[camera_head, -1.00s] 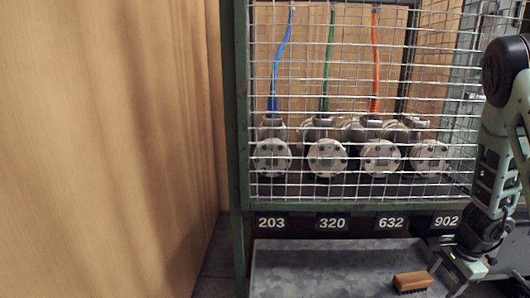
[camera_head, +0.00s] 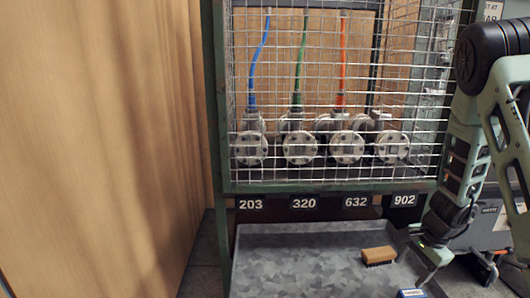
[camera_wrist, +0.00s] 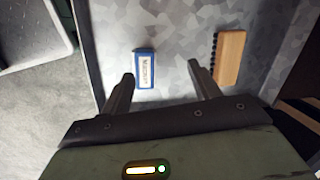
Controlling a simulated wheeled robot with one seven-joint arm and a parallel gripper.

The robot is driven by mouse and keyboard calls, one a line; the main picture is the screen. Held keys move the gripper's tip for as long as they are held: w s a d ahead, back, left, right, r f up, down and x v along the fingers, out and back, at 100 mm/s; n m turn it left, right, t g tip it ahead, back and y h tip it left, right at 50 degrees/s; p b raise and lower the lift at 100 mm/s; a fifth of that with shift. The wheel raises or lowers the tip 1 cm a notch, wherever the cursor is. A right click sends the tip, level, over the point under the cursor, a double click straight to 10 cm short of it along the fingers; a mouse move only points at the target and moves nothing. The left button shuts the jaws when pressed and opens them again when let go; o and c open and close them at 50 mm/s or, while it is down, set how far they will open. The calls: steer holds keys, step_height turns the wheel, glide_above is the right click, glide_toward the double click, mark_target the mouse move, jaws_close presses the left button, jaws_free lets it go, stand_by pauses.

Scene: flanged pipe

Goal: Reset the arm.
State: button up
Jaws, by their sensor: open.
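My gripper (camera_wrist: 160,72) is open and empty, its two fingers apart in the wrist view. It hangs over the right part of a grey metal tray (camera_head: 290,255) in the head view. A blue and white labelled box (camera_wrist: 145,69) lies on the tray, just beyond the left finger in the wrist view; it shows partly at the bottom of the head view (camera_head: 411,293). A wooden brush with dark bristles (camera_wrist: 229,57) lies beyond the right finger; in the head view the brush (camera_head: 379,255) is left of my gripper. My arm comes in from the right.
A green-framed wire cage (camera_head: 335,100) stands behind the tray, with several flanged pipe ends (camera_head: 300,148) inside and blue, green and orange lines above them. Number plates 203, 320, 632 and 902 (camera_head: 403,201) run below. A wooden panel (camera_head: 100,150) closes off the left.

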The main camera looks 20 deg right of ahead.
steer(key=a+r+n+g+y, duration=0.1)
steer(key=a+r+n, duration=0.4)
steer(key=a, duration=0.7)
steer(key=a+r+n+y, duration=0.1)
steer(key=a+r+n, duration=0.4)
steer(key=a, duration=0.7)
steer(key=s+a+r+n+h, duration=0.2)
steer(key=s+a+r+n, duration=0.2)
steer(key=s+a+n, duration=0.4)
steer(key=s+a+r+n+h, duration=0.1)
steer(key=s+a+r+n, duration=0.5)
steer(key=s, duration=0.5)
step_height(320, 180, up, 33)
steer(key=n+p, duration=0.1)
steer(key=p, duration=3.4)
steer(key=shift+w+d+g+p, duration=0.3)
steer(key=shift+w+g+p, duration=0.1)
steer(key=shift+w, duration=0.05)
